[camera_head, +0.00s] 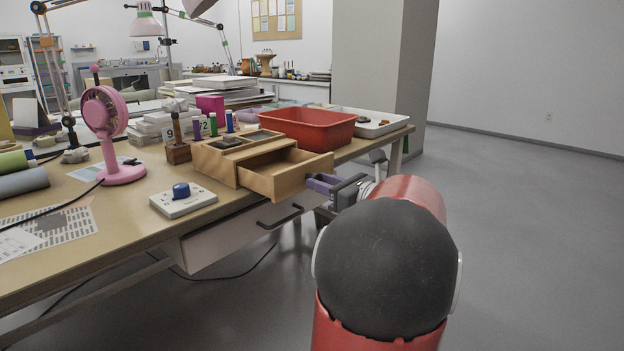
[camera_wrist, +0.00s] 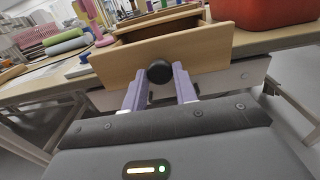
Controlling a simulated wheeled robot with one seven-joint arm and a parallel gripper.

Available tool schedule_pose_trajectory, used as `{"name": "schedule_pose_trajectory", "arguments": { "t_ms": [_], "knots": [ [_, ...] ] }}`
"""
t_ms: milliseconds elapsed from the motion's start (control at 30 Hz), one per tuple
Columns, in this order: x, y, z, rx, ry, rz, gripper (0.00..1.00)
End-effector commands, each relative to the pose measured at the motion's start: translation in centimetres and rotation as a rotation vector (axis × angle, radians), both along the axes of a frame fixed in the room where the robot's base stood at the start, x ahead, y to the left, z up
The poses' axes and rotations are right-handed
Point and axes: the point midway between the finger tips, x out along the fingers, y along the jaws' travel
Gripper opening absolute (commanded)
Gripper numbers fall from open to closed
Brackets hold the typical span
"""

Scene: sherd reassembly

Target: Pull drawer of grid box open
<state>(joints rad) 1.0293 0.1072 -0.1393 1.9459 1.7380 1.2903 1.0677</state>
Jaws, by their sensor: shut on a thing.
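The grid box (camera_head: 216,156) is a light wooden box on the table, with small compartments on top. Its drawer (camera_head: 284,177) is pulled out well toward my arm, and its inside shows as empty in the head view. In the wrist view the drawer front (camera_wrist: 209,50) fills the middle, with a round black knob (camera_wrist: 159,71) on it. My gripper (camera_wrist: 160,84) has its two purple fingers shut on the knob, one on each side. In the head view my gripper (camera_head: 322,184) is at the drawer front, and the knob is hidden there.
A red bin (camera_head: 307,127) stands right behind the drawer, with a white tray (camera_head: 370,122) beyond it. A white device with a blue knob (camera_head: 182,198) and a pink fan (camera_head: 108,125) stand to the left. Floor at right is clear.

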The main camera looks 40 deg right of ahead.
Motion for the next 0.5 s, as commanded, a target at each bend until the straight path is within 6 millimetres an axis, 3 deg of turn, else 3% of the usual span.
{"name": "schedule_pose_trajectory", "arguments": {
  "t_ms": [200, 233, 400, 500],
  "knots": [
    [0.03, -0.01, 0.03, 0.001, -0.001, 0.0, 0.0],
    [0.03, -0.01, 0.03, 0.001, -0.001, 0.0, 0.29],
    [0.06, 0.0, 0.02, 0.001, -0.001, 0.0, 0.5],
    [0.07, 0.01, 0.01, 0.001, -0.001, 0.0, 0.5]
  ]
}}
